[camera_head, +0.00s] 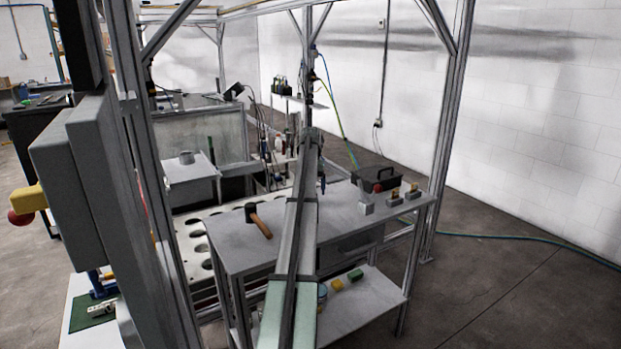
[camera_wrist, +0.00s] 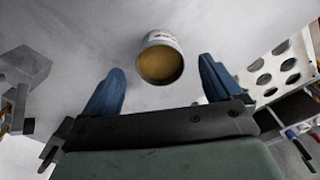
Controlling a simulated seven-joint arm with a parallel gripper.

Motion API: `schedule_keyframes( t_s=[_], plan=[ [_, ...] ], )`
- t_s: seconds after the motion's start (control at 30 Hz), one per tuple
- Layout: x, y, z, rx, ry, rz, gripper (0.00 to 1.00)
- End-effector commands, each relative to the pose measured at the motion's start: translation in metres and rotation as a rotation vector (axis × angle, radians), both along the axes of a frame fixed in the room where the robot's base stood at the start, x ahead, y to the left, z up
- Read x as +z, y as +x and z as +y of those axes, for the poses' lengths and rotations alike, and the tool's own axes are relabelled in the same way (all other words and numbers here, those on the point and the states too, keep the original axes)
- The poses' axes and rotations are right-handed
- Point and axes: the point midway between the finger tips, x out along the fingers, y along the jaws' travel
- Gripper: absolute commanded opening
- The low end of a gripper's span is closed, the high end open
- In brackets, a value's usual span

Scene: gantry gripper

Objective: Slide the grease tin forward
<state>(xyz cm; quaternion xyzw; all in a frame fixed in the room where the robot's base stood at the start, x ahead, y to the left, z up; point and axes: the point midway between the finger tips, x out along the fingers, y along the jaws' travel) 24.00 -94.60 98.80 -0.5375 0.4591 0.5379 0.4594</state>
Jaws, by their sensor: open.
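The grease tin (camera_wrist: 160,62) is a small round pale tin with a tan-brown top, standing on a grey tabletop in the wrist view. My gripper (camera_wrist: 162,72) has two blue fingers, spread wide and empty. The tin shows between the fingertips, with a gap on both sides; I cannot tell how high the fingers are above the tabletop. In the head view, a small part of my gripper (camera_head: 322,185) shows over the far part of the grey table (camera_head: 340,208). The tin cannot be made out there; my arm covers the middle of the table.
A hammer (camera_head: 259,222) lies on the table left of my arm. Several grey blocks with brass tops (camera_head: 393,200) and a black toolbox (camera_head: 380,178) stand at the right. A plate with round holes (camera_wrist: 280,66) lies beyond the tabletop. The tabletop around the tin looks clear.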

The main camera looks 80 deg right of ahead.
Motion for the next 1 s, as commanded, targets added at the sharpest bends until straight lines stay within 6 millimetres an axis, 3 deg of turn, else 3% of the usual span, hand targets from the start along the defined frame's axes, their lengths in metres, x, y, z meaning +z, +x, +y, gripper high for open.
schedule_keyframes(
  t_s=[0.3, 0.73, 1.0],
  plan=[
    [-0.033, 0.0, 0.0, 0.0, 0.0, 0.0, 0.92],
    [-0.038, 0.0, 0.0, 0.0, -0.001, 0.0, 0.92],
    [-0.038, 0.0, 0.0, 0.0, -0.001, 0.0, 0.68]
  ],
)
